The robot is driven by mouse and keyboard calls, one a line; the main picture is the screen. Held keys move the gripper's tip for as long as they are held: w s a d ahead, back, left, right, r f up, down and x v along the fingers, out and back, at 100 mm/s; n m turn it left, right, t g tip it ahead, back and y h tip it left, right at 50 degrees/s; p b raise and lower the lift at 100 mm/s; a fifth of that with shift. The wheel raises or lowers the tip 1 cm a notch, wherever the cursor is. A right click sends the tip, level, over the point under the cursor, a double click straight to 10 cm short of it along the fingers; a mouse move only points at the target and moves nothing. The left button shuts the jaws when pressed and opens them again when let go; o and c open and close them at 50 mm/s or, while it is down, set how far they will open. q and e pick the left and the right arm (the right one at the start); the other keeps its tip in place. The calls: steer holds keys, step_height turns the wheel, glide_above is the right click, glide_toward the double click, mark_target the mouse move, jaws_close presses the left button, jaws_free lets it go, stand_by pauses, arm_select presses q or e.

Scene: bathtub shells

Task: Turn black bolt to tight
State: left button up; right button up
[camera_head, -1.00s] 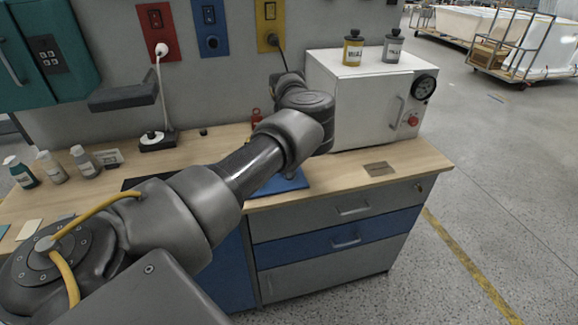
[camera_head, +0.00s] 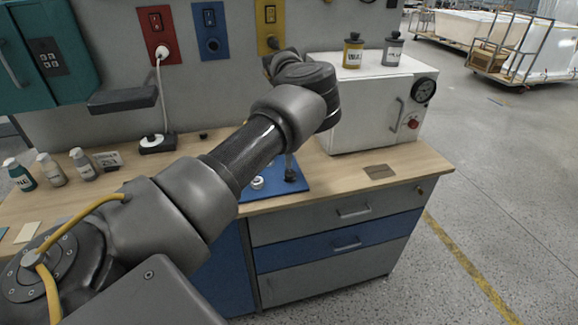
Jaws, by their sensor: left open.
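My left arm (camera_head: 245,155) comes in from the lower left, and its elbow (camera_head: 308,85) is above the workbench. Its far end bends away behind the elbow, so the fingertips of my open left gripper are hidden. A blue mat (camera_head: 295,187) lies on the bench below the arm. A dark upright piece (camera_head: 290,174) stands on the mat, its top covered by the arm. It may be the black bolt, but I cannot tell. A small white ring-shaped part (camera_head: 257,182) is to its left. My right gripper is not in view.
A white oven-like box (camera_head: 372,108) with a gauge stands at the bench's back right, carrying two small bottles. Several bottles (camera_head: 52,170) and a black socket block (camera_head: 153,144) are at the left. A flat brown plate (camera_head: 380,172) lies near the front edge.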

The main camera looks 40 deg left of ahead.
mark_target(289, 172)
arm_select(q)
steer(key=shift+r, duration=2.3)
